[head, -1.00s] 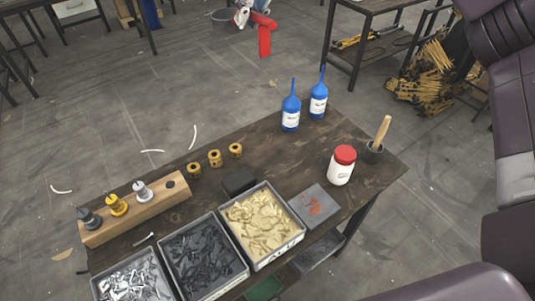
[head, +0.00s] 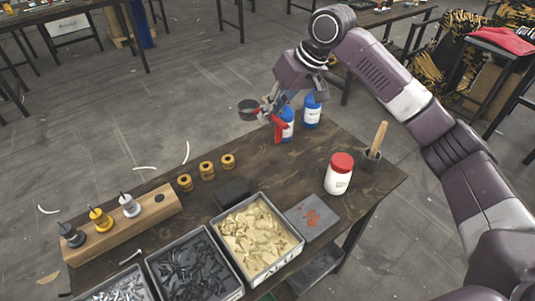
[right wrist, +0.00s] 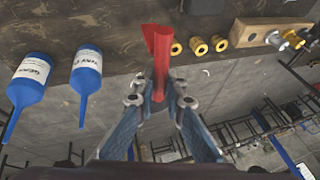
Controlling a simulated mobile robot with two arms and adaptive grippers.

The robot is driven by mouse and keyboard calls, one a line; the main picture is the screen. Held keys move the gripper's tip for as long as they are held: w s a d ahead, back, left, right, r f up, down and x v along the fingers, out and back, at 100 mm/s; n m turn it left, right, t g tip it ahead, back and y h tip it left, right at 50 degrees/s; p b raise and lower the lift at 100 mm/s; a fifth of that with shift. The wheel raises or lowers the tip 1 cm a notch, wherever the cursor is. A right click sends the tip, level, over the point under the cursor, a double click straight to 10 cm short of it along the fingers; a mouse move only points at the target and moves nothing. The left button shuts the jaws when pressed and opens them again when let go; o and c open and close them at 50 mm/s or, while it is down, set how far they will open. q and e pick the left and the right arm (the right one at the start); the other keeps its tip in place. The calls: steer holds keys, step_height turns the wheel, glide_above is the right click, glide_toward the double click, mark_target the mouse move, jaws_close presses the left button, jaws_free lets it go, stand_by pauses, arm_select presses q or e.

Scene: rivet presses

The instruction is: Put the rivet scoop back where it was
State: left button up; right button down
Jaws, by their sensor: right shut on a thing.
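A red rivet scoop (head: 279,129) is held in my right gripper (head: 273,111) above the far edge of the work table (head: 330,222). It hangs in front of the left blue bottle and partly covers it. In the right wrist view the red scoop (right wrist: 160,62) stands between the fingertips (right wrist: 160,99), with a pointed flare at its far end. A dark round cup-like part (head: 248,108) shows left of the jaws; I cannot tell how it joins the scoop. My left gripper is not in view.
Two blue bottles (head: 312,113) stand close by. Rivet bins (head: 289,254) line the front. Yellow rings (head: 207,171) and a wooden block (head: 150,212) are left.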

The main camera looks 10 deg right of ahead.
step_height(320, 180, down, 14)
steer(key=shift+r, duration=0.1)
stand_by(0.4)
steer(key=c, duration=2)
jaws_free()
steer(key=v, duration=1.2)
steer(key=shift+s, duration=0.15)
